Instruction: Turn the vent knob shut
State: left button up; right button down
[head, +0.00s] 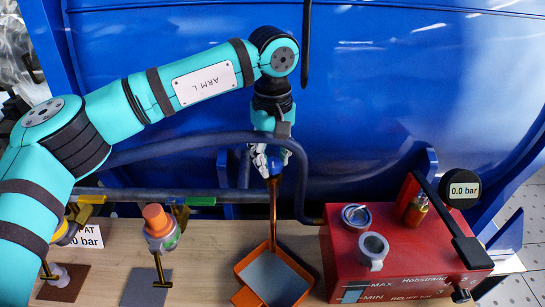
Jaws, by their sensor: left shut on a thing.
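My left gripper (268,162) reaches down from above to the top of a copper tube (273,215) in front of the blue tank wall. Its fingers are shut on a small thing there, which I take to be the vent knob. The fingers cover it, so its shape and angle cannot be seen. The copper tube runs down from the fingers to an orange tray (244,264) with a grey inside. My right gripper is not in view.
A red pump box (340,262) with a black lever (450,215) and a gauge reading 0.0 bar (461,189) stands at right. A valve with an orange cap (155,217) is at left. A dark blue pipe (190,145) passes behind the gripper.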

aim_at(272, 161)
pick_arm(q)
jog(key=shift+w+r+m, duration=0.1)
jog(key=shift+r+m, duration=0.1)
jog(key=shift+m, duration=0.2)
jog(key=o, duration=1.1)
jog(key=shift+f, duration=0.15)
jog(key=shift+o, duration=0.2)
jog(key=shift+r, duration=0.35)
notch_tip(272, 161, up, 11)
jog(key=shift+r, duration=0.2)
